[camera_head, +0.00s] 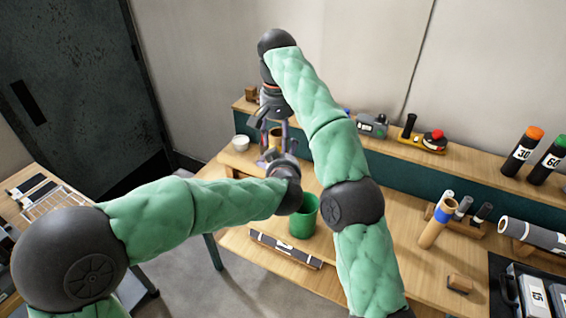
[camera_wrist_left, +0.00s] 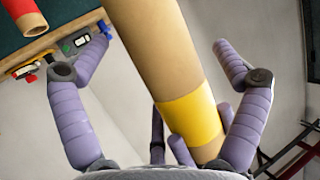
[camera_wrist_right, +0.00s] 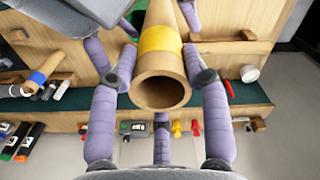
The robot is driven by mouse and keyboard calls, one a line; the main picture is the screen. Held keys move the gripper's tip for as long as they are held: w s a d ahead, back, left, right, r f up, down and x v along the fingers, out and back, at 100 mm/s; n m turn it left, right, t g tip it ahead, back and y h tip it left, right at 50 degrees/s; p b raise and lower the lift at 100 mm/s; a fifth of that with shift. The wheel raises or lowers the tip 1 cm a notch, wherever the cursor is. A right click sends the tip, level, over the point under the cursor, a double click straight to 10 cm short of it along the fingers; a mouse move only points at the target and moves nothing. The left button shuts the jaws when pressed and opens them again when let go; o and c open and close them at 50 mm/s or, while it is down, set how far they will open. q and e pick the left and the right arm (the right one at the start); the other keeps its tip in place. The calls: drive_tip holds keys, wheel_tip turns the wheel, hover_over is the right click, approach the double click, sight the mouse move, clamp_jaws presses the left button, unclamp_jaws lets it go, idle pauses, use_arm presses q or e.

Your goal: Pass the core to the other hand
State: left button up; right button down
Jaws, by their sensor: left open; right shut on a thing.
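The core is a brown cardboard tube with a yellow band. It shows large in the left wrist view (camera_wrist_left: 150,50) and end-on, with its open mouth facing me, in the right wrist view (camera_wrist_right: 160,92). In the head view it is small and mostly hidden by the grippers (camera_head: 275,138). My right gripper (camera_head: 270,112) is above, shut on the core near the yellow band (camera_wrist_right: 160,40). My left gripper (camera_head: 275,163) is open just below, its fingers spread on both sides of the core. Gaps show between the core and those fingers in the left wrist view.
Below the grippers a green cup (camera_head: 303,217) stands on the wooden bench. A blue-banded tube (camera_head: 437,226) leans at the right. A wire rack (camera_head: 55,203) lies at far left.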

use_arm(q)
drive_tip(key=shift+w, duration=0.15)
drive_tip(key=c, duration=1.3)
use_arm(e)
drive_tip(key=c, duration=0.5)
unclamp_jaws()
drive_tip(key=shift+c, duration=0.2)
